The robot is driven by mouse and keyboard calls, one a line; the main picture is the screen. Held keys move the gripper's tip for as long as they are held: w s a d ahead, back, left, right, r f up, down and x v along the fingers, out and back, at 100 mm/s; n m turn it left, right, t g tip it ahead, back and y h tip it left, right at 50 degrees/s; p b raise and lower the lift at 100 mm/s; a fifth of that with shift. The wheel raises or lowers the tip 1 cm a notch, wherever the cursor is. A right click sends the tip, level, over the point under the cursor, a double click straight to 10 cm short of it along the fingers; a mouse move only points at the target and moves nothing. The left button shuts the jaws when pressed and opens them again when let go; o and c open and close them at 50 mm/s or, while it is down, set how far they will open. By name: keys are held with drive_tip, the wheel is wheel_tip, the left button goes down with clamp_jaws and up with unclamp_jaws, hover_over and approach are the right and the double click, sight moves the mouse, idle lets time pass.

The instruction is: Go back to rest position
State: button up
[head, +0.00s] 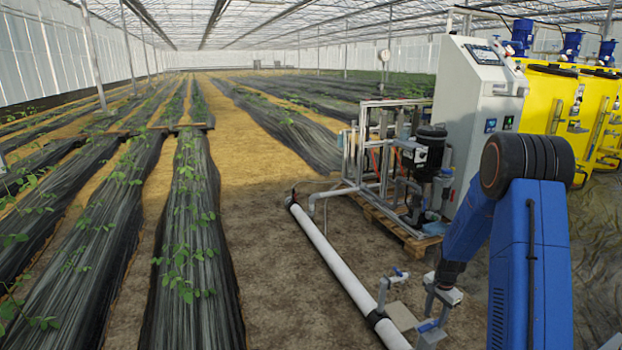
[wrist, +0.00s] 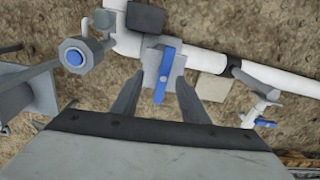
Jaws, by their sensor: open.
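My gripper (wrist: 159,84) is open in the wrist view, its two grey fingers apart on either side of a blue valve lever (wrist: 164,68). The lever sits on a grey valve body on the white pipe. No clear grip on the lever shows, and I cannot tell whether a finger touches it. In the head view my blue arm reaches down at the right to the near end of the pipe. A blue lever (head: 431,326) shows just below my wrist there.
A white pipe (head: 335,262) runs along the ground. A second small blue-handled valve (head: 399,272) stands beside it. A pump skid on a pallet (head: 415,240), a grey control cabinet (head: 465,110) and yellow tanks (head: 550,95) stand behind. Bare soil (head: 260,280) lies left of the pipe.

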drive_tip(key=s+a+r+n+t, duration=0.15)
drive_tip(key=s+a+r, duration=0.3)
drive_tip(key=r, duration=0.45)
drive_tip(key=s+a+r+n, duration=0.3)
drive_tip(key=s+r, duration=0.2)
drive_tip(key=r, duration=0.4)
drive_tip(key=s+a+r+n+t, duration=0.15)
drive_tip(key=s+a+r, duration=0.3)
drive_tip(key=r, duration=0.45)
drive_tip(key=s+a+r+n, duration=0.2)
drive_tip(key=s+r, duration=0.1)
drive_tip(key=s, duration=0.4)
drive_tip(key=s+a+r+n+t, duration=0.1)
drive_tip(key=s+r+n, duration=0.1)
drive_tip(key=s, duration=0.6)
drive_tip(key=s+a+r+n, duration=0.2)
drive_tip(key=s+r+n, duration=0.1)
drive_tip(key=s, duration=0.5)
drive_tip(key=shift+s+a+r, duration=0.15)
drive_tip(key=shift+a+r, duration=0.15)
drive_tip(key=shift+r, duration=0.05)
drive_tip(key=shift+s+t, duration=0.3)
drive_tip(key=shift+s, duration=0.25)
drive_tip(key=shift+c, duration=0.8)
drive_tip(key=shift+w+f, duration=0.1)
